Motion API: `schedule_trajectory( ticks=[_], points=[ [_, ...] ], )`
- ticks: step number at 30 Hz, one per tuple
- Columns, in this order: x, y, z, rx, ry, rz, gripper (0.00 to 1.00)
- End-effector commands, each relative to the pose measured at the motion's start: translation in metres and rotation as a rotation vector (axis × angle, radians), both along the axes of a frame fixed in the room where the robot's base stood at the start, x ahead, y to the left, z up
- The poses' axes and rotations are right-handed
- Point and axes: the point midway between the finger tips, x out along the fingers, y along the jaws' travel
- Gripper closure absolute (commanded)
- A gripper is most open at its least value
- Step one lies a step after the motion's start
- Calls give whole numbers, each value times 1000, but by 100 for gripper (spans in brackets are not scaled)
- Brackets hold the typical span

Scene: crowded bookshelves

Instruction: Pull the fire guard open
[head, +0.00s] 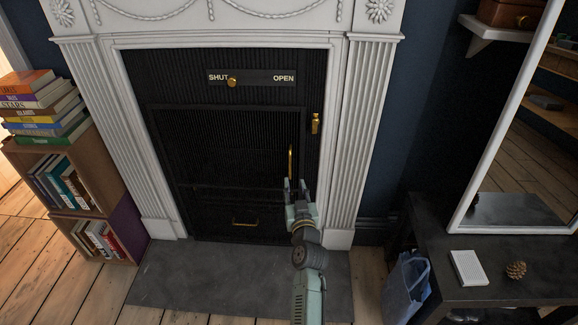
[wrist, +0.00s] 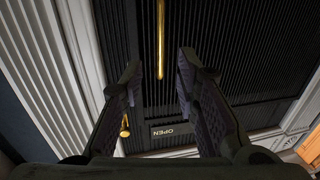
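The fire guard (head: 215,150) is a dark ribbed panel in the white fireplace, and it looks closed. Its upright brass handle (head: 290,161) is near its right edge. In the wrist view the handle (wrist: 160,38) appears as a brass bar lined up with the gap between my fingertips. My gripper (head: 295,186) is open and empty, just by the lower end of the handle in the head view. In the wrist view both fingers (wrist: 160,72) are spread apart. I cannot tell how far the handle is from the fingertips in depth.
A brass knob (head: 232,82) sits at the SHUT end of a plate (head: 258,77). A brass latch (head: 315,124) is on the right, and a low brass handle (head: 245,222) is below. A bookcase (head: 95,175) stands left, a dark table (head: 490,292) right. The hearth slab (head: 190,275) is clear.

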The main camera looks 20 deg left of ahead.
Motion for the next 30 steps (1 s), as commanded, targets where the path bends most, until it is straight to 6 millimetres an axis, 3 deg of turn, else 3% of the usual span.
schedule_trajectory(
  ticks=[16,21,30],
  points=[
    [80,42,3,1,-4,1,71],
    [91,48,3,2,-4,2,71],
    [93,49,2,2,-4,1,71]
  ],
)
